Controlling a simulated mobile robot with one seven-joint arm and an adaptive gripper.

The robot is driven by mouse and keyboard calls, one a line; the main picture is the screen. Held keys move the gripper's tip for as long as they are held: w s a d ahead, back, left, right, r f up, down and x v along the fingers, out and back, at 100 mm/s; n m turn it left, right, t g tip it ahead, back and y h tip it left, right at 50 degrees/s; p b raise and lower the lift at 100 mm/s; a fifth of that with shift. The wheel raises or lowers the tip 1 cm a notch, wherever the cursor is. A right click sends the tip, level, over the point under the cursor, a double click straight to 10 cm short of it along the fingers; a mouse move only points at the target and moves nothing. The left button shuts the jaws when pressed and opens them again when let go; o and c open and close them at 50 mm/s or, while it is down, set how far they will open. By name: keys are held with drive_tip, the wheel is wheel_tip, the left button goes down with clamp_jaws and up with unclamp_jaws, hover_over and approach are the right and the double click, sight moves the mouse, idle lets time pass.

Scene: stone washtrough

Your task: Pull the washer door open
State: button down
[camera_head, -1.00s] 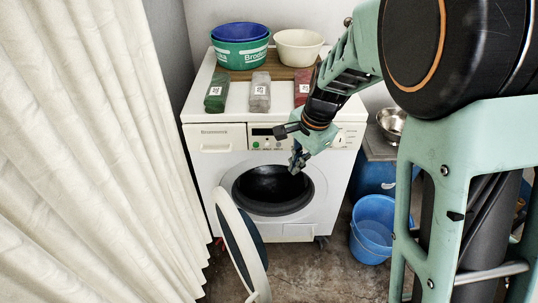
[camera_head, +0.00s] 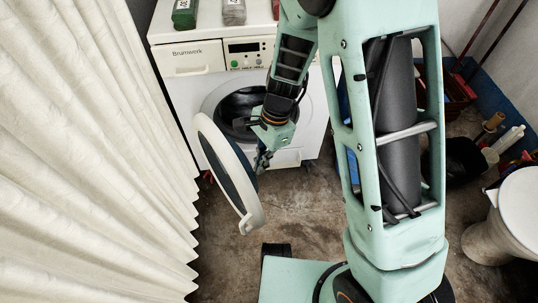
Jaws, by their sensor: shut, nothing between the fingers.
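The washer (camera_head: 312,112) is a white front-loader in the upper middle of the head view. Its round door (camera_head: 204,134), a white ring with dark glass, stands swung out to the left, well away from the opening. The dark drum opening (camera_head: 232,106) shows behind my arm and is partly hidden by it. My gripper (camera_head: 262,160) is pointing down beside the right edge of the door, in front of the washer. It is shut with nothing in it. I cannot tell whether its fingers touch the door.
A pale curtain (camera_head: 85,150) hangs along the left, close to the open door. Packets (camera_head: 233,11) lie on top of the washer. A white round-topped object (camera_head: 510,215) and several bottles stand at the right. Bare concrete floor (camera_head: 300,215) lies in front of the washer.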

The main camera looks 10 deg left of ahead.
drive_tip(key=shift+s+a, duration=0.7)
drive_tip(key=shift+a, duration=0.1)
drive_tip(key=shift+r, duration=0.1)
drive_tip(key=s+a+m+p, duration=0.3)
drive_tip(key=s+a+p, duration=0.1)
drive_tip(key=a, duration=0.4)
drive_tip(key=s+a+m+t+p, duration=0.1)
drive_tip(key=s+a+m+p, duration=0.2)
drive_tip(key=s+a, duration=0.3)
drive_tip(key=shift+s+a+y+p, duration=0.15)
drive_tip(key=shift+a+y+p, duration=0.45)
drive_tip(key=shift+a, duration=1.15)
drive_tip(key=shift+d, duration=0.1)
